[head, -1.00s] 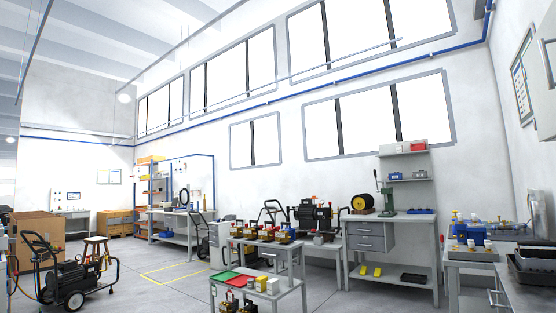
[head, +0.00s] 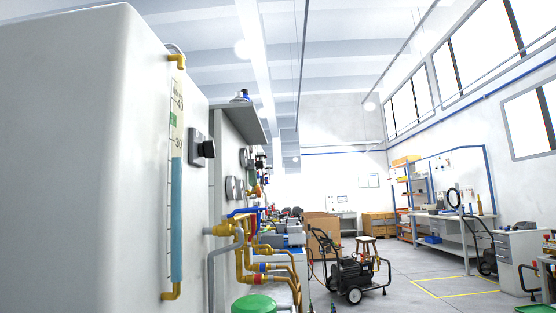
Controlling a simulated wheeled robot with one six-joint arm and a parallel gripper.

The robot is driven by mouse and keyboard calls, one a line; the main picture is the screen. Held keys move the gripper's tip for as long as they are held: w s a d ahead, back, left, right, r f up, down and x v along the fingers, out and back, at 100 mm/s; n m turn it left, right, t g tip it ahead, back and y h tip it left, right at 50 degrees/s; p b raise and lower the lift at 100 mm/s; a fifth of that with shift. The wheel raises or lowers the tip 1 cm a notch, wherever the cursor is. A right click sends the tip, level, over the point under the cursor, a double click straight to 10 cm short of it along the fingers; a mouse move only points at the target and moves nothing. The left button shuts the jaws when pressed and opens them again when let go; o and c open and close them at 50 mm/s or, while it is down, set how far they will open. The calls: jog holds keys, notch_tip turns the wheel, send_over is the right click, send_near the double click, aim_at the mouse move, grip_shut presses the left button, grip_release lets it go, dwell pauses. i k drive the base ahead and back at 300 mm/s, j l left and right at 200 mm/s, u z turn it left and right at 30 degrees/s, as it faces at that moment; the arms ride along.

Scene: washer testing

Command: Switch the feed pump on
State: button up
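A grey box with a black knob (head: 207,149) is mounted just beyond the white tank (head: 80,150), at left centre; it looks like a rotary switch, but I see no label and cannot tell its position. No feed pump can be made out for certain. The tank carries a sight gauge (head: 176,215) with blue liquid up to a little under the 30 mark. Brass pipes and valves (head: 243,250) stand beyond the tank, one with a blue handle (head: 243,212). My gripper is not in view.
A green round lid (head: 254,304) is low in front of the pipes.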

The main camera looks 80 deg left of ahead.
aim_at(206, 148)
jog(key=j+u, duration=0.1)
jog(key=u, duration=2.5)
jog(key=l+u, duration=0.25)
jog(key=l, duration=0.35)
jog(key=k+l+u, duration=0.1)
jog(key=l+u, duration=0.15)
jog(key=l, duration=0.35)
